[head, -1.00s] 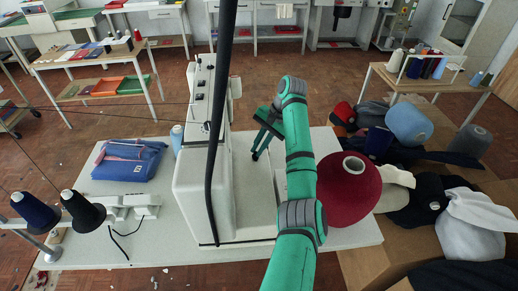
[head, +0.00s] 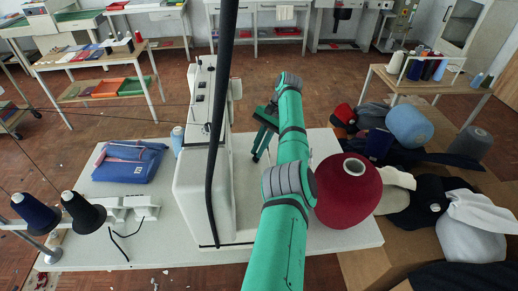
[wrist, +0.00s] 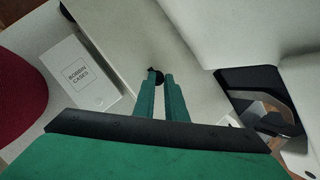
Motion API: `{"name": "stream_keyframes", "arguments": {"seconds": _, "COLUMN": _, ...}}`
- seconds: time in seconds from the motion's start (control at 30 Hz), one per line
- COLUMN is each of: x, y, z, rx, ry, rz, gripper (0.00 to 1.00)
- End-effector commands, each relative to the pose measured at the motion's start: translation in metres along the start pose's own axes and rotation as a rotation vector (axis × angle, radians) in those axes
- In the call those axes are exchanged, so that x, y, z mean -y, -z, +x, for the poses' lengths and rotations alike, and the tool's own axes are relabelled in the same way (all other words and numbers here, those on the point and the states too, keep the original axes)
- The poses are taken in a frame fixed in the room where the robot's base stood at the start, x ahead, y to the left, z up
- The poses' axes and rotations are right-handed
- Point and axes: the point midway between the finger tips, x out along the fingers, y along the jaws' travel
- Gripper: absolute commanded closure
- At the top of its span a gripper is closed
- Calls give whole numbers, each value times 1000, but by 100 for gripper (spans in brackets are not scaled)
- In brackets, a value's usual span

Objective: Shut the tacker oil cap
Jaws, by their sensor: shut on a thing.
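The tacker (head: 192,200) is the tall white machine on the white table in the head view. My gripper (head: 257,157) is over the machine's pale bed, right of its body. In the wrist view my gripper (wrist: 161,78) has its two green fingers close together, with a small dark round piece (wrist: 158,73) at their tips. This piece looks like the oil cap; its hinge and the opening under it cannot be made out. The cap cannot be picked out in the head view.
A white box marked "BOBBIN CASES" (wrist: 80,74) lies beside my fingers. A dark red yarn cone (head: 345,205) stands right of my arm. A blue pouch (head: 130,160) and thread cones (head: 83,210) are left of the machine. Fabric heaps lie at the right.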

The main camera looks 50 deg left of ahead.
Motion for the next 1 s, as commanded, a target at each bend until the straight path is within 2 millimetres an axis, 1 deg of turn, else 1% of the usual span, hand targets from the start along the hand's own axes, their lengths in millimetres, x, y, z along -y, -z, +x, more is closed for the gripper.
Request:
{"name": "stream_keyframes", "arguments": {"seconds": 0.03, "x": 1, "y": 0, "z": 3, "rx": 7, "ry": -4, "rz": 1, "gripper": 100}}
{"name": "stream_keyframes", "arguments": {"seconds": 0.67, "x": 1, "y": 0, "z": 5, "rx": 17, "ry": -12, "rz": 5, "gripper": 100}}
{"name": "stream_keyframes", "arguments": {"seconds": 0.7, "x": 1, "y": 0, "z": 5, "rx": 17, "ry": -11, "rz": 5, "gripper": 82}}
{"name": "stream_keyframes", "arguments": {"seconds": 0.73, "x": 1, "y": 0, "z": 4, "rx": 17, "ry": -11, "rz": 5, "gripper": 74}}
{"name": "stream_keyframes", "arguments": {"seconds": 0.77, "x": 1, "y": 0, "z": 4, "rx": 16, "ry": -11, "rz": 5, "gripper": 70}}
{"name": "stream_keyframes", "arguments": {"seconds": 1.0, "x": 1, "y": 0, "z": 2, "rx": 14, "ry": -10, "rz": 6, "gripper": 70}}
